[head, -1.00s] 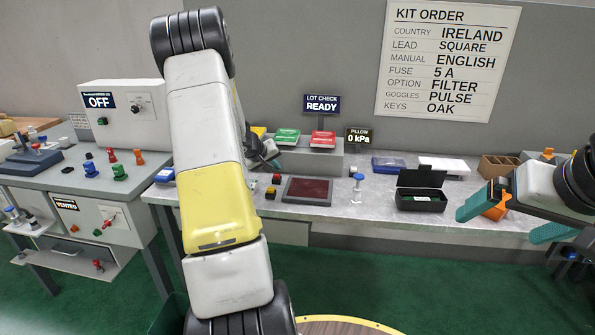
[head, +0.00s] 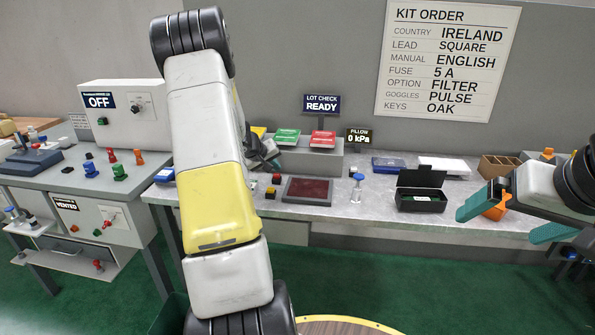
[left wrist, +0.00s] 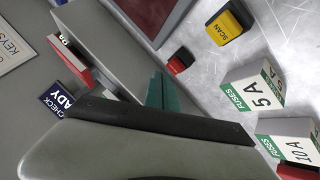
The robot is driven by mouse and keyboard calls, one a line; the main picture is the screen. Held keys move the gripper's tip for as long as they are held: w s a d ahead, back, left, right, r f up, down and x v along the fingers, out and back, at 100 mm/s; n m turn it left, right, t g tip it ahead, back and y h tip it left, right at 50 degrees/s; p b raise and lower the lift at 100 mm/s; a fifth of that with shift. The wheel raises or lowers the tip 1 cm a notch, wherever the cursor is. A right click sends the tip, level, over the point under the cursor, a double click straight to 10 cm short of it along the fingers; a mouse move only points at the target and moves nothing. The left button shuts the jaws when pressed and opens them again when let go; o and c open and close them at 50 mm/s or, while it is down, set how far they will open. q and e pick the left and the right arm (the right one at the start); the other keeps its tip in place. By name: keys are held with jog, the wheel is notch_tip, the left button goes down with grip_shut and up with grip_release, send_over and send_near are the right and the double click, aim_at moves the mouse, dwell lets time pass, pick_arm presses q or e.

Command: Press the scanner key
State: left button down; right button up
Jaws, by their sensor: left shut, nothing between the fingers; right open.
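The scanner key (left wrist: 230,22) is a yellow block marked SCAN on a dark base, at the upper right in the left wrist view. In the head view the yellow key (head: 270,193) sits just left of the dark red scanner plate (head: 307,190). A smaller red key (left wrist: 180,60) is beside it. My left gripper (head: 272,162) is partly hidden behind my arm, above the back of the bench. Its teal fingertips (left wrist: 166,92) are shut and empty, apart from the keys. My right gripper (head: 508,216) is open at the right, near an orange object (head: 496,209).
Fuse boxes marked 5 A (left wrist: 255,90) and 10 A (left wrist: 288,138) stand near the keys. A blue-capped bottle (head: 357,188) and an open black case (head: 421,194) are on the bench (head: 384,210) to the right. The LOT CHECK sign (head: 322,104) reads READY.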

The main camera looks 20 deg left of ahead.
aim_at(276, 176)
dwell(0.5)
pick_arm(q)
jog(key=shift+f, duration=0.4)
jog(key=shift+f, duration=0.55)
dwell(0.5)
jog(key=shift+r, duration=0.95)
jog(key=shift+r, duration=2.5)
jog(key=shift+d, duration=0.1)
